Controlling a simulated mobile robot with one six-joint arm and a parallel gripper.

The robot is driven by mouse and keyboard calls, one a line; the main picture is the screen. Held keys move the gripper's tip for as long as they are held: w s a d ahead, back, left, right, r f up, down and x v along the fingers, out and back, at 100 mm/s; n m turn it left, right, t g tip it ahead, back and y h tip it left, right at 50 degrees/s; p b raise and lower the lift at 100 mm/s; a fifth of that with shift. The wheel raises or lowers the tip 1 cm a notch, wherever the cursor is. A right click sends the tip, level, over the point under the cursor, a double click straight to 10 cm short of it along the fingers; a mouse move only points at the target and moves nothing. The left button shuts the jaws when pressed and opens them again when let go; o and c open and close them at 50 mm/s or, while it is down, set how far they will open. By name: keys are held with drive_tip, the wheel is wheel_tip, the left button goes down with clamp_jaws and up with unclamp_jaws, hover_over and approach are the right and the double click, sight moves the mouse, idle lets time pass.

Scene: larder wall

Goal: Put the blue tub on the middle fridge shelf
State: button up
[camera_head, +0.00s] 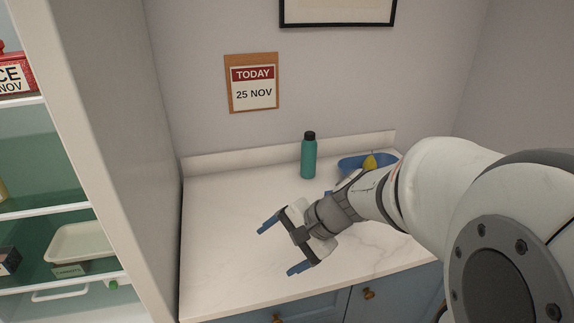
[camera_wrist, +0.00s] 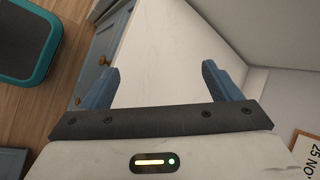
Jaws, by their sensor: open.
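I see no clear blue tub in either view. A blue bowl (camera_head: 352,164) with yellow fruit stands at the back of the counter, partly hidden by my arm; I cannot tell it as the tub. The fridge stands open at the left edge of the head view, and only part of it shows. A white middle shelf edge (camera_head: 50,210) crosses it, and the visible part of that shelf is mostly bare. My gripper (camera_head: 283,246) is open and empty above the counter, its blue fingers apart. In the wrist view my gripper (camera_wrist: 160,72) has only bare counter between its fingers.
A teal bottle (camera_head: 308,158) stands upright by the backsplash. The white counter (camera_head: 220,215) is clear at left and front. A tall pale panel (camera_head: 110,130) separates it from the fridge. A red box (camera_head: 15,75) and a pale tray (camera_head: 80,241) sit on other shelves. A calendar (camera_head: 253,84) hangs above.

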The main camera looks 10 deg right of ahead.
drive_tip(key=w+d+f+m+t+b, duration=0.1)
drive_tip(key=w+d+f+m+t, duration=0.2)
drive_tip(key=w+m, duration=0.4)
drive_tip(key=w+d+f+m+t, duration=0.2)
drive_tip(key=w+d+m+t, duration=0.1)
drive_tip(key=w+d+m, duration=0.3)
drive_tip(key=w+d+f+m+t+h, duration=0.1)
drive_tip(key=d+f+m+h, duration=0.1)
drive_tip(key=d+m, duration=0.2)
drive_tip(key=w+d+f+m+t+h, duration=0.1)
drive_tip(key=w+d+f+m+h, duration=0.1)
drive_tip(key=d, duration=0.4)
drive_tip(key=w+d+f+m+t+h, duration=0.1)
drive_tip(key=d+f+m+h, duration=0.1)
drive_tip(key=d+m, duration=0.3)
drive_tip(key=shift+w+d+f+m+t+b, duration=0.2)
drive_tip(key=shift+f+m, duration=0.1)
drive_tip(key=shift+f, duration=0.15)
drive_tip(key=shift+w+d+f+m+t+b, duration=0.2)
drive_tip(key=shift+f+m, duration=0.1)
drive_tip(key=shift+f, duration=0.1)
drive_tip(key=shift+w+d+f+h, duration=0.1)
drive_tip(key=shift+w+f+h, duration=0.05)
drive_tip(key=shift+w+h, duration=0.15)
drive_tip(key=shift+p+x, duration=1.25)
drive_tip(key=shift+x, duration=2.2)
drive_tip(key=shift+s+f, duration=0.1)
drive_tip(key=shift+f, duration=0.1)
clamp_jaws()
